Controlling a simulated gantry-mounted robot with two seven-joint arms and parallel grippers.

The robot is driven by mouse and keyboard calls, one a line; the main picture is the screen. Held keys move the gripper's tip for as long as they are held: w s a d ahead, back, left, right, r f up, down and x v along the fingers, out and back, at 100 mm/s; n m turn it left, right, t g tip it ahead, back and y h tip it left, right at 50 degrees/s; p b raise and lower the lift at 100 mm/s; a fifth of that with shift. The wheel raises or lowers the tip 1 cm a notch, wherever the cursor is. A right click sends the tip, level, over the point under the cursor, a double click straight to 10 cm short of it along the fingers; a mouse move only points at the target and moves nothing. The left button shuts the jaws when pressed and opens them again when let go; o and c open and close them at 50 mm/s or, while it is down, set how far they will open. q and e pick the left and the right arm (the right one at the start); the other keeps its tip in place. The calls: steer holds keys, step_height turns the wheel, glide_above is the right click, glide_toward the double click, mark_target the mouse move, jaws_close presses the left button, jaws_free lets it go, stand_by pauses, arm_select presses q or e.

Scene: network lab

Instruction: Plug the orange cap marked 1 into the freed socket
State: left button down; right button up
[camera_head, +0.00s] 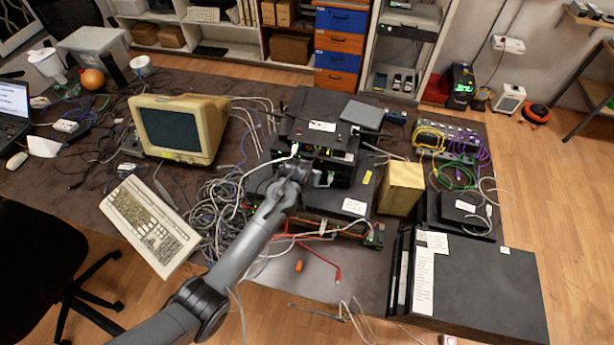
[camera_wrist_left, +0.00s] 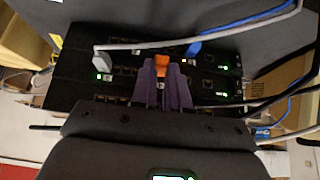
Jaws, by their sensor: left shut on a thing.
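My left gripper (camera_head: 318,180) reaches in front of the stacked network units (camera_head: 330,172). In the left wrist view its purple fingertips (camera_wrist_left: 162,82) are shut on an orange cap (camera_wrist_left: 162,64), which points at the front panel. No number can be read on it, and I cannot tell whether it touches or enters a socket. The stacked units (camera_wrist_left: 120,72) show rows of dark sockets; the one behind the cap is hidden. Another small orange piece (camera_head: 298,266) lies on the table in front. My right gripper is not in view.
A grey cable plug (camera_wrist_left: 100,61) and a blue cable plug (camera_wrist_left: 194,49) sit either side of the cap. Loose grey cables (camera_head: 222,205) lie left of the units. A yellow box (camera_head: 401,188) stands to the right.

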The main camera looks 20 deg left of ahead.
arm_select(q)
steer(key=shift+w+a, duration=0.1)
steer(key=shift+w, duration=0.6)
stand_by(1.6)
steer(key=c, duration=1)
jaws_free()
steer(key=shift+c, duration=0.2)
steer(key=v, duration=1)
steer(key=shift+s+r, duration=0.2)
steer(key=shift+r, duration=0.15)
